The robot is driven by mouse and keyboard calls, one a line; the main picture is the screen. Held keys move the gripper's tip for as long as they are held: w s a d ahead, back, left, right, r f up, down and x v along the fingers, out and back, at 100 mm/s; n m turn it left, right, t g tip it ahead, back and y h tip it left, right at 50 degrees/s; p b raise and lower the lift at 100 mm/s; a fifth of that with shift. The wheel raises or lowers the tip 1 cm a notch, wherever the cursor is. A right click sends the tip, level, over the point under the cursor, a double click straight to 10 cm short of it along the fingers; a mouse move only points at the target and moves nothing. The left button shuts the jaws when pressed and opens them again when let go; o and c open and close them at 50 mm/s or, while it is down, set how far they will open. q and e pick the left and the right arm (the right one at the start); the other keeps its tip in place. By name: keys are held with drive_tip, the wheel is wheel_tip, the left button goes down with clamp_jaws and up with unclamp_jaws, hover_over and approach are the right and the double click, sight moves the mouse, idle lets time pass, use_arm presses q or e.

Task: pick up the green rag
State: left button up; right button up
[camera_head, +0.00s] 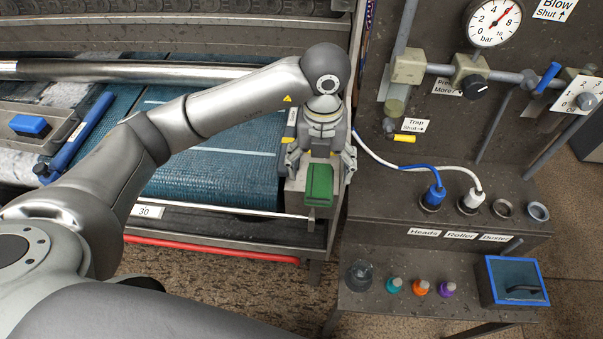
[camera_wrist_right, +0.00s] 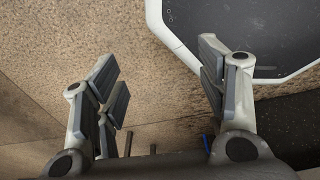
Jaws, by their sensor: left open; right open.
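The green rag (camera_head: 319,186) lies at the right end of the machine, on or over a grey block beside the blue mesh belt. My left gripper (camera_head: 320,168) is above it, pointing down and open. One finger is on each side of the rag's upper end, and I cannot tell whether they touch it. My right gripper (camera_wrist_right: 160,75) is open and empty in the right wrist view, with brown speckled floor behind it. The right gripper does not show in the head view.
Right of the rag is a dark panel with a gauge (camera_head: 494,22) and hoses. Below stand several coloured-capped bottles (camera_head: 421,288) and a blue-rimmed box (camera_head: 513,281). A red bar (camera_head: 213,248) runs along the machine's front. A dark white-edged surface (camera_wrist_right: 238,35) is near my right gripper.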

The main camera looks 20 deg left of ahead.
sight(319, 197)
use_arm(q)
drive_tip(key=f, duration=0.3)
drive_tip(key=f+p, duration=0.1)
drive_tip(key=shift+d+f, duration=0.15)
drive_tip(key=shift+d, duration=0.1)
drive_tip(key=shift+f, duration=0.35)
drive_tip(key=shift+a+f+p, duration=0.2)
drive_tip(key=shift+f+p, duration=0.3)
drive_tip(key=shift+f, duration=0.15)
wheel_tip(319, 197, down, 4)
drive_tip(key=shift+s+d+r+p, duration=0.1)
drive_tip(key=shift+r+p, duration=0.1)
drive_tip(key=shift+p, duration=0.45)
drive_tip(key=shift+f, duration=0.35)
use_arm(e)
drive_tip(key=r, duration=0.3)
drive_tip(key=shift+w+d+r, duration=0.1)
drive_tip(key=shift+d+r, duration=0.05)
drive_tip(key=shift+d, duration=0.2)
use_arm(q)
drive_tip(key=shift+c, duration=0.5)
drive_tip(key=c, duration=1)
use_arm(e)
drive_tip(key=shift+d, duration=0.5)
